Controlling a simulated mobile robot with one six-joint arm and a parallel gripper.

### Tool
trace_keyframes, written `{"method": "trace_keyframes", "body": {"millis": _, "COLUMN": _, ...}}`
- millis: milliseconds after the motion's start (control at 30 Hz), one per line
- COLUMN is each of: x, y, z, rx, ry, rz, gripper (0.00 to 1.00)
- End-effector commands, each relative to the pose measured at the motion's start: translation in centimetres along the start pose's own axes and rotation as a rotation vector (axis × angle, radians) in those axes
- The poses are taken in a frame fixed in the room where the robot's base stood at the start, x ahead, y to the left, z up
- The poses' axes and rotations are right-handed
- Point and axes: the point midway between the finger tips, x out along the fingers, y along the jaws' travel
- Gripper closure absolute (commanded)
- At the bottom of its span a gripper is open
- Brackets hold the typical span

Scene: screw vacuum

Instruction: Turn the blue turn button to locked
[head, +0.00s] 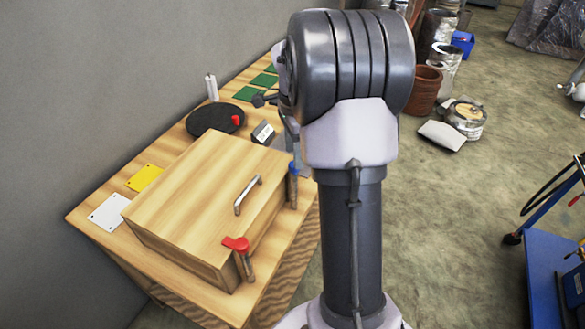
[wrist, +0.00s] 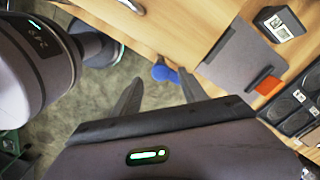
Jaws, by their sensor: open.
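The blue turn button (head: 293,168) sits on a post at the right corner of the wooden box (head: 190,205) in the head view, close beside my arm. In the wrist view the blue button (wrist: 163,73) shows as a rounded knob at the edge of the wood, between and just beyond the fingertips. My gripper (wrist: 158,80) is open, its two dark fingers apart with nothing held. I cannot tell whether the fingers touch the button. In the head view the gripper is largely hidden behind my arm.
A red turn button (head: 236,244) stands at the box's near corner, and a metal handle (head: 247,194) lies between the two buttons. A grey plate (wrist: 238,60) and a small dark box (wrist: 279,23) lie right of the fingers. Open floor shows beside the table.

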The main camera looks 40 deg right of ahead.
Motion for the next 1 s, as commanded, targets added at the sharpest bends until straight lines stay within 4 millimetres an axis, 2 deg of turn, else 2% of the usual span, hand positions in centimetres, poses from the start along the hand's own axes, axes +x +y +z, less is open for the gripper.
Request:
{"method": "trace_keyframes", "body": {"millis": 33, "x": 1.5, "y": 0.1, "z": 0.0, "rx": 0.0, "ry": 0.0, "rz": 0.003, "gripper": 0.5}}
{"method": "trace_keyframes", "body": {"millis": 200, "x": 3.6, "y": 0.0, "z": 0.0, "rx": 0.0, "ry": 0.0, "rz": 0.0, "gripper": 0.5}}
{"method": "trace_keyframes", "body": {"millis": 500, "x": 3.9, "y": 0.0, "z": 0.0, "rx": -0.001, "ry": 0.0, "rz": -0.001, "gripper": 0.5}}
{"method": "trace_keyframes", "body": {"millis": 533, "x": 3.9, "y": 0.0, "z": 0.0, "rx": -0.001, "ry": 0.0, "rz": -0.001, "gripper": 0.52}}
{"method": "trace_keyframes", "body": {"millis": 767, "x": 3.9, "y": 0.0, "z": 0.0, "rx": -0.001, "ry": 0.0, "rz": -0.001, "gripper": 0.97}}
{"method": "trace_keyframes", "body": {"millis": 800, "x": 3.9, "y": 0.0, "z": 0.0, "rx": -0.001, "ry": 0.0, "rz": -0.001, "gripper": 1.0}}
{"method": "trace_keyframes", "body": {"millis": 1000, "x": 3.9, "y": 0.0, "z": 0.0, "rx": -0.009, "ry": -0.001, "rz": 0.0, "gripper": 1.0}}
